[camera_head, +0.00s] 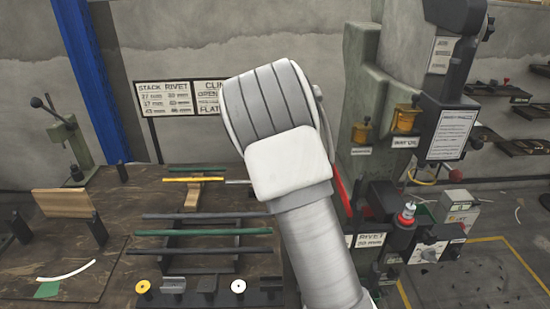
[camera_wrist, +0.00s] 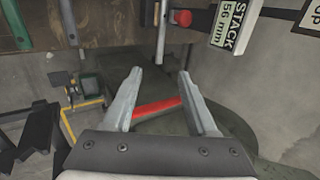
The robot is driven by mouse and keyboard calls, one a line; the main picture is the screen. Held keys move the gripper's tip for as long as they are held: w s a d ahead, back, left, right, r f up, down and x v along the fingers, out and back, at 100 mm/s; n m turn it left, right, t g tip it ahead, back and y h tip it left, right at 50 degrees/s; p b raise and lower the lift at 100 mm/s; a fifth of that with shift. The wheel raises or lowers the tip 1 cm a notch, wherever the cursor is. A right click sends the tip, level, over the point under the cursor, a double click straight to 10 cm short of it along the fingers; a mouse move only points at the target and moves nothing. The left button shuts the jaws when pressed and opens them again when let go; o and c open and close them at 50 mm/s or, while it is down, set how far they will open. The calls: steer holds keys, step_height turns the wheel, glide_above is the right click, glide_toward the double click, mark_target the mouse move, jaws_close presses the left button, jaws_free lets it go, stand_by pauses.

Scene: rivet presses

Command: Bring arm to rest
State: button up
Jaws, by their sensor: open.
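My arm, white and grey, rises from the bottom middle of the head view, and its large joint hides part of the workbench and press. In the wrist view my gripper (camera_wrist: 158,85) is open, its two grey fingers apart with nothing held between them. A red bar (camera_wrist: 157,108) lies beyond the fingers, seen through the gap. The gripper itself is hidden in the head view.
A wooden workbench (camera_head: 95,195) with several rods on a rack fills the left. A green rivet press (camera_head: 375,85) stands right of my arm. A sign board (camera_head: 165,100) stands behind the bench. A yellow floor line (camera_head: 520,265) marks open floor at right.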

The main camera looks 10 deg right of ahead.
steer(key=shift+s+r, duration=0.1)
steer(key=shift+r, duration=0.1)
stand_by(0.3)
steer(key=s+a+r+n+y+p, duration=0.1)
steer(key=s+a+r+n, duration=0.1)
steer(key=s+r+n, duration=0.6)
steer(key=s+a+r+n+y, duration=0.15)
steer(key=s+r, duration=0.45)
steer(key=s, duration=0.7)
steer(key=s+r+n+h+p, duration=0.1)
steer(key=s+n, duration=0.9)
steer(key=s, duration=1)
steer(key=shift+s+a+n, duration=0.25)
steer(key=shift+a+n, duration=0.1)
steer(key=shift+a, duration=0.1)
